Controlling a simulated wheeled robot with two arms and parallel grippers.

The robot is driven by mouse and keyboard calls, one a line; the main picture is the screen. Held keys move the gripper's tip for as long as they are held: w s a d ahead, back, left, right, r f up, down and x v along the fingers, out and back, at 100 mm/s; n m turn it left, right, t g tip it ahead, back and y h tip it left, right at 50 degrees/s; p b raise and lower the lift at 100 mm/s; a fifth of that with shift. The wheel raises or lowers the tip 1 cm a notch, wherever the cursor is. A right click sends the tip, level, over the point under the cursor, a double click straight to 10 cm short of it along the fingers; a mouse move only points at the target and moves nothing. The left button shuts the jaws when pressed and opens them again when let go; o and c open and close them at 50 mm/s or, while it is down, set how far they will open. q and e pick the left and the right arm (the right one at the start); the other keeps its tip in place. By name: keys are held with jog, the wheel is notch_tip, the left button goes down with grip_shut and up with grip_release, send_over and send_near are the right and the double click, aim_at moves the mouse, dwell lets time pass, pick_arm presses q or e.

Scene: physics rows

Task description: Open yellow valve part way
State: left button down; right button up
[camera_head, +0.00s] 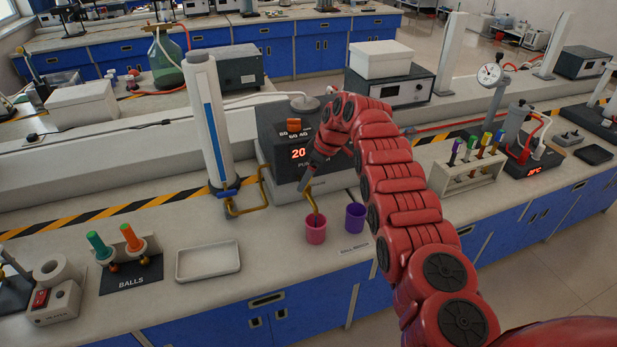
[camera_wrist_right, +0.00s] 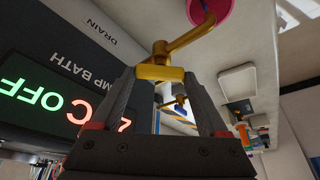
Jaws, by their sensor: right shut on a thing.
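The yellow valve (camera_wrist_right: 158,72) is a brass-yellow handle on a tap with a bent spout, beneath the DRAIN label in the right wrist view. My right gripper (camera_wrist_right: 163,88) is shut on this handle, with one dark finger on each side. In the head view the yellow spout (camera_head: 313,204) reaches down to the pink cup (camera_head: 316,230). My right gripper (camera_head: 304,183) is there at the front of the dark bath unit (camera_head: 281,136), and the handle is mostly hidden. The pink cup also shows at the spout's end in the wrist view (camera_wrist_right: 211,8). My left gripper is not in view.
A purple cup (camera_head: 355,218) stands right of the pink one. A tall white column (camera_head: 205,125) with another yellow pipe (camera_head: 249,208) stands left of the bath unit. An empty white tray (camera_head: 208,261) lies front left. A tube rack (camera_head: 466,180) stands to the right.

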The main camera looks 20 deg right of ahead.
jog(key=o, duration=1.2)
jog(key=shift+o, duration=0.2)
jog(key=shift+s+d+r, duration=0.1)
jog(key=shift+d+r, duration=0.05)
jog(key=shift+r, duration=0.15)
jog(key=v, duration=1.6)
jog(key=shift+r+b, duration=0.35)
